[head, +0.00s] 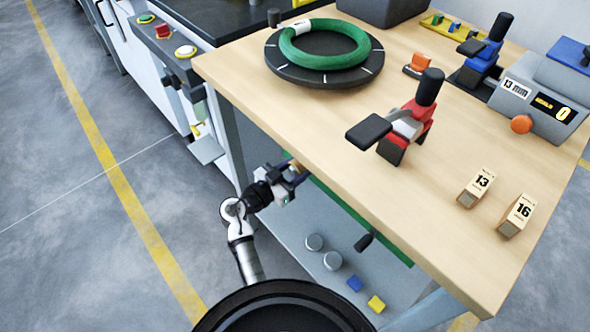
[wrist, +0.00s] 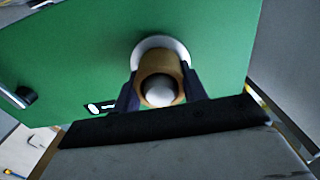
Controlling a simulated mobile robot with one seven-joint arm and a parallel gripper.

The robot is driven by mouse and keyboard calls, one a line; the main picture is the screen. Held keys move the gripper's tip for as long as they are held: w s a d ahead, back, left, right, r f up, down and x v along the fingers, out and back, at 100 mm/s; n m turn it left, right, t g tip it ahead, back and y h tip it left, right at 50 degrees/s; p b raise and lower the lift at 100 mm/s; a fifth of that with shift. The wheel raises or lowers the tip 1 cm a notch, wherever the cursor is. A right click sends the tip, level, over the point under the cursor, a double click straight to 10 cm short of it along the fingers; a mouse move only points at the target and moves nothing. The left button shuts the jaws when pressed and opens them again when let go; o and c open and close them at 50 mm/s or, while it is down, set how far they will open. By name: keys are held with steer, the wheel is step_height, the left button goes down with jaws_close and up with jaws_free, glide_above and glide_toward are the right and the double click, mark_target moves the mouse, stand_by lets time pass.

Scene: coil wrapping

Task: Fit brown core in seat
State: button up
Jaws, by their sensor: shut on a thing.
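My gripper (head: 293,172) is beside the table's near-left edge, just below the top. In the wrist view my gripper (wrist: 160,90) is shut on the brown core (wrist: 148,61), a short hollow tube, with one dark finger on each side. The core faces a green panel (wrist: 85,55). A white ring, which looks like the seat (wrist: 151,42), shows on the panel behind the core's far end. A pale round end shows inside the core's opening. Whether the core is inside the seat or only in front of it, I cannot tell. The core is a small brown patch in the head view (head: 296,164).
The wooden table (head: 300,120) carries a turntable with a green coil (head: 325,62), a red tool (head: 410,128) and blocks marked 13 (head: 475,188) and 16 (head: 516,215). A dark handle (head: 366,241) sticks out below the edge. Cans and small blocks lie on the lower shelf.

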steer(key=o, duration=1)
steer(key=shift+o, duration=0.2)
